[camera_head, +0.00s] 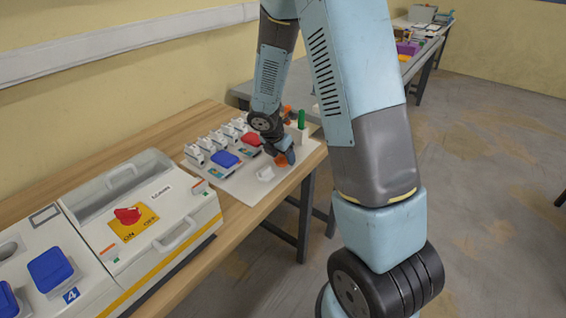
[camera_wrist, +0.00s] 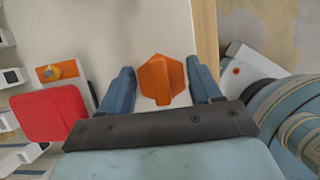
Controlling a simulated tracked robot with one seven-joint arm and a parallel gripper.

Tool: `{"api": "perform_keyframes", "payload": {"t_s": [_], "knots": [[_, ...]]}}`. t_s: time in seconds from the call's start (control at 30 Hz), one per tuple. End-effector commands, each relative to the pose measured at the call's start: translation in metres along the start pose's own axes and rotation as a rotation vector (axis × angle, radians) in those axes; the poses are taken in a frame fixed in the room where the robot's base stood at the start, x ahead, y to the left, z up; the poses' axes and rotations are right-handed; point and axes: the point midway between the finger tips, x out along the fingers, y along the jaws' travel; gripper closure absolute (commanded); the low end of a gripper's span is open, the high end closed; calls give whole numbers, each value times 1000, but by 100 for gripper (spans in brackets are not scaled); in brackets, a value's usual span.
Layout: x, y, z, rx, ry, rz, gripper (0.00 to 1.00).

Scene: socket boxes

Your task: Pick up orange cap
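The orange cap (camera_wrist: 160,79) is a hexagonal piece with a raised bar across it. In the wrist view it lies on the pale board (camera_wrist: 140,28) between the two blue fingers of my gripper (camera_wrist: 163,85). The fingers are apart, with a gap on each side of the cap. In the head view the cap (camera_head: 281,160) shows as a small orange patch beside my gripper (camera_head: 285,156), partly hidden by it. I cannot tell the exact height of the fingers over the board.
A red cover (camera_wrist: 48,112) lies left of my gripper; a blue cover (camera_head: 225,158) and several white sockets stand on the same board. A green peg (camera_head: 301,119) stands behind. A white box with a red switch (camera_head: 127,215) is at the front left. The table edge is close on the right.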

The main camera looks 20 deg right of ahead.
Motion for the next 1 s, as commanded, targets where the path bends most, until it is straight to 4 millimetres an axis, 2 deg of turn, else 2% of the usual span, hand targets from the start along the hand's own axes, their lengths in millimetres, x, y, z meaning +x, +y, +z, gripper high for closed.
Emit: {"api": "perform_keyframes", "payload": {"t_s": [0.03,0.3,0.67,0.87,1.0], "knots": [[0,0,0,0,0,0,44],[0,0,0,0,0,0,69],[-6,0,3,2,-1,1,69],[-32,0,14,5,-2,3,69],[-60,-8,4,1,-2,3,69]]}}
